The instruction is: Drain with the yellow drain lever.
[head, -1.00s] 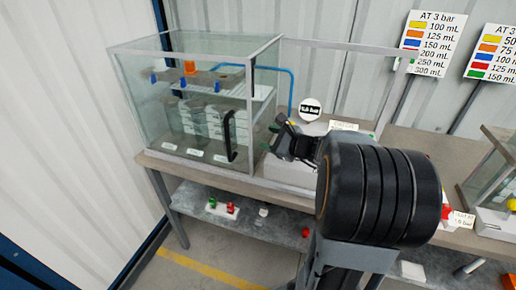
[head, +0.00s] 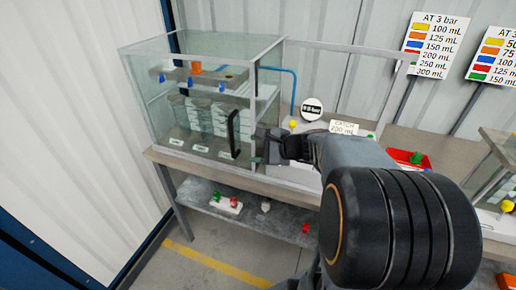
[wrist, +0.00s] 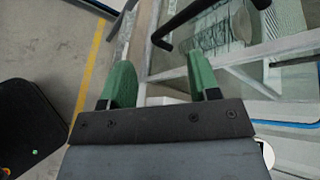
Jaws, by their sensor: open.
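My gripper (head: 260,148) is open and empty in front of the right end of the glass cabinet (head: 160,100). Its green fingers stand apart in the wrist view (wrist: 161,80). The black upright door handle (head: 234,134) is just left of the fingers, and a dark bar handle (wrist: 190,18) shows beyond them in the wrist view. A small yellow knob (head: 292,124) shows behind my gripper, below the round gauge; I cannot tell whether it is the drain lever. Another yellow ball (head: 507,206) stands at the right edge, by a second glass case.
The bench (head: 290,186) runs under the cabinet. A gauge (head: 312,109) and a catch card (head: 344,128) stand behind my arm. A red tray (head: 408,158) lies right. Below, a shelf (head: 265,222) holds small green, red and white parts. Charts (head: 432,45) stand behind.

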